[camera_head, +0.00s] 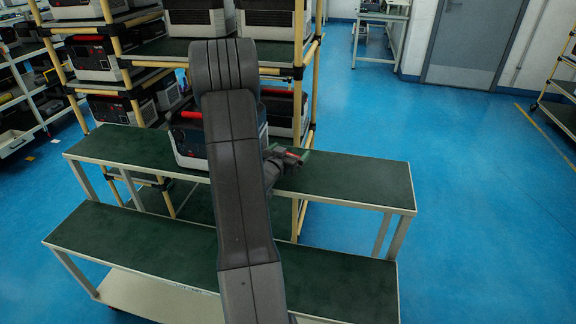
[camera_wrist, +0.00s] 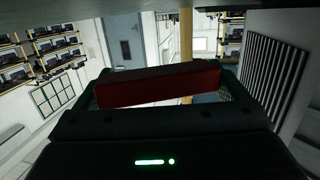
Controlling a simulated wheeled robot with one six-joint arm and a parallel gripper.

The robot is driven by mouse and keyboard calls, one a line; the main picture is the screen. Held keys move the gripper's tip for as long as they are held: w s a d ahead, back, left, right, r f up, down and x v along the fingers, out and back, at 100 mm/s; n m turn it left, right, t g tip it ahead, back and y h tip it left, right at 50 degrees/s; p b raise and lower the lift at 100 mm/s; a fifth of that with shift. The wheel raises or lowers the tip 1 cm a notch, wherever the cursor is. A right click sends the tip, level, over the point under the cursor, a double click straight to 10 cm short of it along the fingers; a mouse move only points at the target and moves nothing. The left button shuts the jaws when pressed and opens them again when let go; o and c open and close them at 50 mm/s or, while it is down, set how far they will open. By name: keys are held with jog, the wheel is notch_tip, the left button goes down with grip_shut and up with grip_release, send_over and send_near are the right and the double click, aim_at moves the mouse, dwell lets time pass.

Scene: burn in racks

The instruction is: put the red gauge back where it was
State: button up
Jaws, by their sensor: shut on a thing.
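The red gauge (camera_wrist: 160,84) is a short red bar held across between the two fingers of my gripper (camera_wrist: 165,92) in the wrist view. In the head view a small piece of the red gauge (camera_head: 292,153) shows at my gripper (camera_head: 288,158). My gripper is over the upper green shelf of the bench (camera_head: 355,182), just right of a boxed unit (camera_head: 190,143). I cannot tell whether the gauge touches anything other than my fingers. My arm hides part of the boxed unit and the middle of the bench.
The bench has a lower green shelf (camera_head: 120,240) in front. A yellow-post rack (camera_head: 310,75) with several grey and black units stands right behind the bench. In the wrist view a grey slotted panel (camera_wrist: 272,75) is close on the right. The upper shelf's right end is clear.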

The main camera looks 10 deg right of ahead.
jog(key=shift+f, duration=2.35)
jog(key=shift+f, duration=0.15)
jog(key=o, duration=0.7)
